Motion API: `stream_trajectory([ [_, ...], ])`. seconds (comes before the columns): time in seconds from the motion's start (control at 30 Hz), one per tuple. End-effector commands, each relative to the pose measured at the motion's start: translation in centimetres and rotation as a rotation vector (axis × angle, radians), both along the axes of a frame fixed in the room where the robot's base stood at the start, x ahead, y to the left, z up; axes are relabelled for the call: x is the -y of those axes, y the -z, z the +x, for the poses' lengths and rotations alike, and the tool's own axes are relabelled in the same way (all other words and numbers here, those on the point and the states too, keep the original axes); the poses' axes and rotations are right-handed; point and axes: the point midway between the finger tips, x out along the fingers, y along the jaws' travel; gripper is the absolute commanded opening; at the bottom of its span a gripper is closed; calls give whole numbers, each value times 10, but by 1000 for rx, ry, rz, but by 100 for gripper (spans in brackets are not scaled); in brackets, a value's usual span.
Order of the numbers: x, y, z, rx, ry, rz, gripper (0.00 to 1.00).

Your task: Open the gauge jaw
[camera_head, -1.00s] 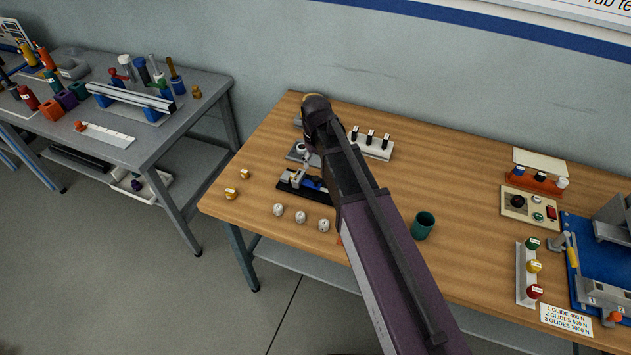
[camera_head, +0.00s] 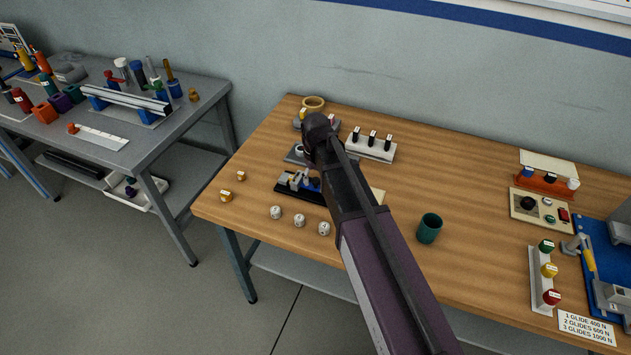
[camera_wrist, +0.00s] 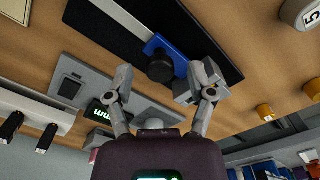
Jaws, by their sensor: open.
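The gauge shows in the head view as a black base (camera_head: 290,193) with grey and blue parts on the wooden table, partly hidden by my arm. In the wrist view the black base (camera_wrist: 222,38) carries a blue slide (camera_wrist: 180,52), a dark round knob (camera_wrist: 160,69) and a grey jaw block (camera_wrist: 187,90). My gripper (camera_wrist: 166,84) is open, its fingers on either side of the knob. The right finger overlaps the grey block; I cannot tell if it touches. The left finger is clear of the knob. In the head view my arm hides the gripper.
White round weights (camera_head: 299,220) stand in front of the gauge, with small brass pieces (camera_head: 226,196) to the left. A white rack with black-topped pieces (camera_head: 371,147) stands behind, a green cup (camera_head: 429,228) to the right. A grey display unit (camera_wrist: 100,112) lies near the left finger.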

Motion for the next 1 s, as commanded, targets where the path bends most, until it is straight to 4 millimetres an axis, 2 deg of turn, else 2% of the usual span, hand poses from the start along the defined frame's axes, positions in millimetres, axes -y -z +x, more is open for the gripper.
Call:
stream_trajectory([
  [0.4, 0, 2, 0, 0, 0, 0, 70],
  [0.63, 0, 2, 0, 0, 0, 0, 2],
  [1.0, 0, 2, -5, -1, -9, 0, 0],
])
